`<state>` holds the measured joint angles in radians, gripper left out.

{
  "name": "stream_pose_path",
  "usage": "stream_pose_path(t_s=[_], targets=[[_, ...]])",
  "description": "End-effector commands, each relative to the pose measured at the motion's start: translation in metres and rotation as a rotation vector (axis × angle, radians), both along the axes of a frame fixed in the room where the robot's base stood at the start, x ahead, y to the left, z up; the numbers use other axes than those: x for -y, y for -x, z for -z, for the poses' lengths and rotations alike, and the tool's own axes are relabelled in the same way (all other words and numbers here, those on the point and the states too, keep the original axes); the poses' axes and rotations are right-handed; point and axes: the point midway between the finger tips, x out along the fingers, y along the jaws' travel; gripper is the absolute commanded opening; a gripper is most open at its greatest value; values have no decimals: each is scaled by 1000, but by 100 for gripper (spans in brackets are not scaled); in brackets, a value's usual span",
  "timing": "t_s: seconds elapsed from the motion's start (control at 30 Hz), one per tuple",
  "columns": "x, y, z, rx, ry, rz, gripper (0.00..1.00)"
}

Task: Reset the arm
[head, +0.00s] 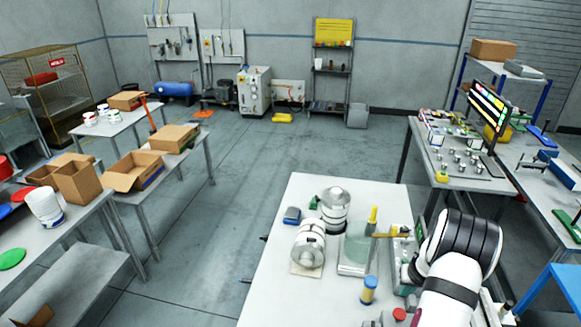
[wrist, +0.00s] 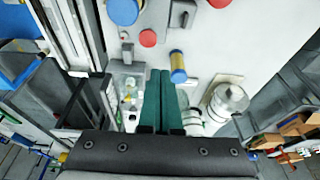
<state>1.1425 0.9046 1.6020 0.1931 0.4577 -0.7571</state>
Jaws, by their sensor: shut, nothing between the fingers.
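My arm (head: 462,245), white with a black banded section, reaches over the right side of the white table (head: 265,285). My gripper (wrist: 159,75) shows in the wrist view as two dark green fingers lying side by side, shut and empty. Its fingers point over the table, apart from the yellow and blue cylinder (wrist: 178,67) to their right. In the head view the fingers cannot be made out clearly beside the arm.
The table's left part is clear. A workbench (head: 470,183) stands behind right.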

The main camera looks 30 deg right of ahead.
Motion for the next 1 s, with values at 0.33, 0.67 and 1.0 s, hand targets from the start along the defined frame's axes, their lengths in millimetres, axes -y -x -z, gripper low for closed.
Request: stream_pose_path(t_s=[0.33,0.67,1.0], targets=[[-284,-79,-178,-31,-209,-205,0],[-472,83,-223,-215,-307,-306,0],[-480,105,-220,-240,-311,-304,0]])
